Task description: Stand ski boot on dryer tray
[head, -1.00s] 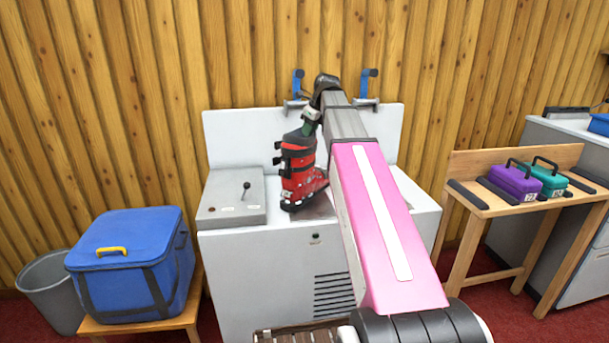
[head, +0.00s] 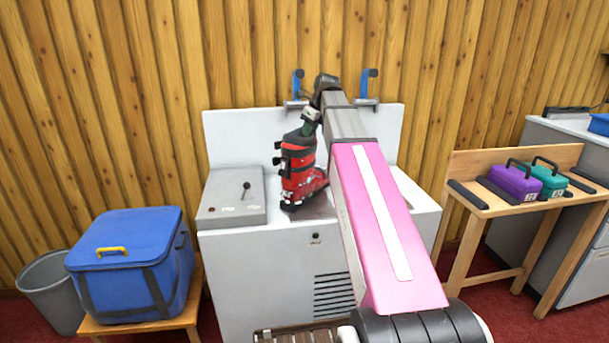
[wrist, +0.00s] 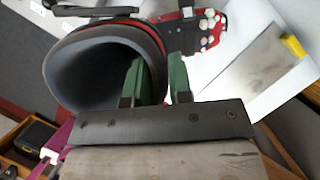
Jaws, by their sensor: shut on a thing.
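The ski boot (head: 298,178) is red with black straps and a dark cuff. In the head view it is nearly upright over the white cabinet top, left of my arm. My gripper (head: 309,122) is at the top of the boot. In the wrist view my gripper's green fingers (wrist: 158,82) are shut on the rim of the boot's cuff (wrist: 85,62), one inside the opening. A flat grey metal plate, likely the dryer tray (wrist: 237,70), lies beside the boot. In the head view the boot and arm partly hide it. I cannot tell whether the sole touches it.
A grey box with a lever (head: 232,197) is left of the boot on the cabinet (head: 255,262). Two blue brackets (head: 297,88) stand behind. A blue cooler (head: 130,262) and grey bin (head: 48,290) are at left. Purple (head: 515,181) and teal cases sit on a wooden table at right.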

